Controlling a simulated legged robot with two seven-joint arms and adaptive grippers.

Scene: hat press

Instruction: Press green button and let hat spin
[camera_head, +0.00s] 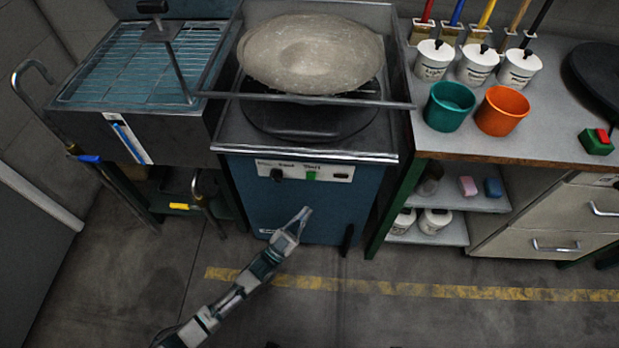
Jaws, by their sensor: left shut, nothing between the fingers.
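The hat (310,54) is pale beige with a wide brim and sits at the top of the blue hat press (285,208). A dark round plate (310,120) lies below it on the press. The green button (311,175) is on the white panel (335,173) on the press front, right of a black knob (277,174). My left gripper (303,214) is shut and empty, in front of the press and a little below the green button, apart from it in the picture. My right gripper is not in view.
A metal bar (380,103) crosses the press front below the hat. A sink with a rack (120,70) stands left. A counter on the right holds white pots, a green cup (449,106), an orange cup (501,111) and a green-and-red box (596,141). Floor in front is clear.

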